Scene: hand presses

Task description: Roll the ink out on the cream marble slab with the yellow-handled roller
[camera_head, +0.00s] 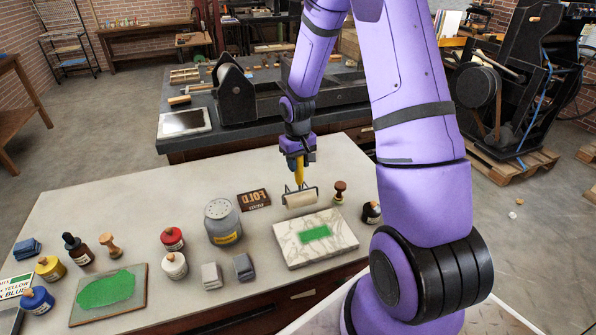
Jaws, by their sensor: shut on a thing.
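The cream marble slab (342,243) lies near the right end of the pale worktop. A green ink patch (315,233) sits at about its middle. My gripper (299,160) points down and is shut on the yellow handle of the roller (300,197). The handle stands roughly upright. The pale roller drum hangs at the back edge of the slab, behind the ink patch. I cannot tell whether the drum touches the slab. No green shows clearly on the drum.
A stamp (340,190) and a small dark bottle (371,212) stand close right of the slab. The "FOLD" type block (254,199), grey can (222,222) and two grey blocks (244,266) are left. A second slab with green ink (137,302) lies far left.

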